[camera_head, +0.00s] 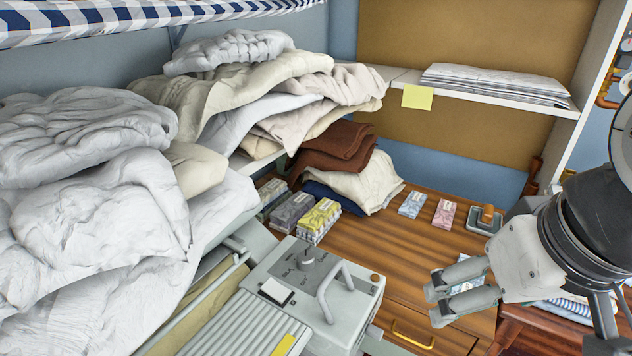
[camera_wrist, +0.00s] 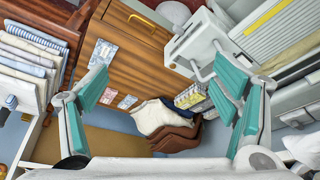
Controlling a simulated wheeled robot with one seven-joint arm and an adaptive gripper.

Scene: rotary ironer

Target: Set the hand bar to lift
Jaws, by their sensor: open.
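A pale grey bent bar (camera_head: 325,300), which looks like the hand bar, rises at the box's right side. In the wrist view the control box (camera_wrist: 195,42) is at the upper right, and the bar is partly hidden near my right finger. My gripper (camera_head: 440,293) is to the right of the bar, apart from it, open and empty. Its teal-padded fingers spread wide in the wrist view (camera_wrist: 160,82).
A wooden cabinet (camera_head: 430,240) with a yellow drawer handle lies behind and right of the ironer, bearing small boxes and folded cloths. White linen (camera_head: 85,230) heaps at the left. Space between gripper and bar looks clear.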

